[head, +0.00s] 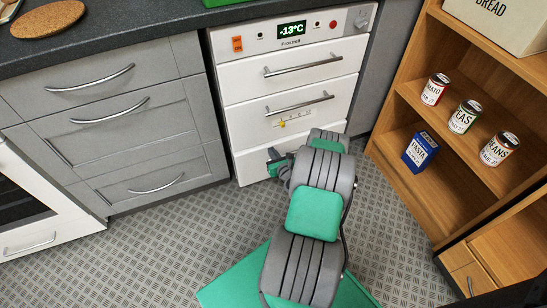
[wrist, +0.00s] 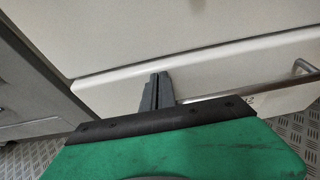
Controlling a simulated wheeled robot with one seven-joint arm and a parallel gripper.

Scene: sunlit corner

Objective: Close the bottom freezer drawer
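The white freezer (head: 237,93) has three drawer fronts and a display reading -13°C. My gripper (wrist: 157,90) is at the drawer front, near the handle's left part. Its dark fingers lie side by side, shut, and no held object shows. Contact with the drawer cannot be judged.
Grey cabinets (head: 110,110) stand left of the freezer, with a white oven (head: 40,210) farther left. A wooden shelf (head: 400,170) with cans and a blue pasta box (head: 420,150) stands to the right. The patterned floor (head: 170,240) is clear.

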